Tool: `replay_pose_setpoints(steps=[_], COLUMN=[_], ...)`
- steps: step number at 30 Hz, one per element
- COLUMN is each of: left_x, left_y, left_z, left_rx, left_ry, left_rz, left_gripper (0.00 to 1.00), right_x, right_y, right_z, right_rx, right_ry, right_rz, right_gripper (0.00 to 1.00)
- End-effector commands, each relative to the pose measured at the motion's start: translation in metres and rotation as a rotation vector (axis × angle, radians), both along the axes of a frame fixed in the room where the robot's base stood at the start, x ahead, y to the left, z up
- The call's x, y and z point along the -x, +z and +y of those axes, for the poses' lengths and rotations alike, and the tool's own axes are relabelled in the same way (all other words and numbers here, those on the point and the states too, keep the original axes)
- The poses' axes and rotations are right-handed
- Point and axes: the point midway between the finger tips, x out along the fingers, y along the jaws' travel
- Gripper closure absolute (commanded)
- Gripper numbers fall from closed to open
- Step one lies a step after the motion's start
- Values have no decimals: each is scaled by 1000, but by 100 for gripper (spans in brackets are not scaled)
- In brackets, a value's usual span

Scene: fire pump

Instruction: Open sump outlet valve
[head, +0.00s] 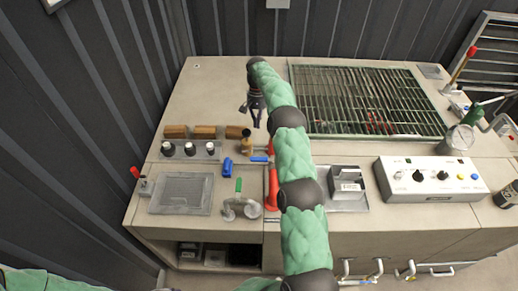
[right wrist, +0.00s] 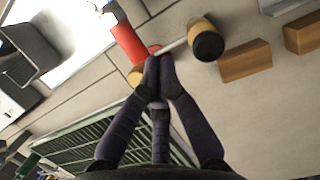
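No label marks the sump outlet valve, so I cannot tell which fitting it is. In the head view, a grey pipe fitting with a green handle (head: 239,187) is at the front of the bench. A red-handled fitting (head: 136,173) is at its left edge. A red part (head: 271,187) is partly hidden by my right arm; red also shows in the right wrist view (right wrist: 126,43). My left gripper is out of view.
A green grate (head: 365,100) lies at the back right. A white control box (head: 430,180) stands at right. A dark wall bounds the left side.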

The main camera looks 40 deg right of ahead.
Motion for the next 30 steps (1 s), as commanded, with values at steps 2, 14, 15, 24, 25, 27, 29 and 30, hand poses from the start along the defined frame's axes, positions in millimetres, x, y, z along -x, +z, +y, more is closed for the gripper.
replay_pose_setpoints(steps=[2, 14, 15, 24, 25, 27, 29, 30], left_x=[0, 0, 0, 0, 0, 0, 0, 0], left_y=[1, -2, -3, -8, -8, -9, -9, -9], left_z=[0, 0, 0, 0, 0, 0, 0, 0], left_rx=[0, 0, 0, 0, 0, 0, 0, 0], left_ry=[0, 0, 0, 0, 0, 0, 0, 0], left_rz=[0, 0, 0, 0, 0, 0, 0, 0], left_gripper=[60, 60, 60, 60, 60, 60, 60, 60], right_x=[0, 3, 4, 14, 15, 18, 20, 22], right_y=[1, -12, -18, -70, -76, -89, -99, -96], right_z=[0, 2, 3, 12, 13, 15, 17, 19], right_rx=[1, -1, -2, -2, -3, -3, -2, 0], right_ry=[0, 0, 0, 1, 1, 1, 1, 1], right_rz=[-1, 2, 4, 2, 3, 3, 2, -2], right_gripper=[100, 100, 100, 100, 100, 100, 100, 100])
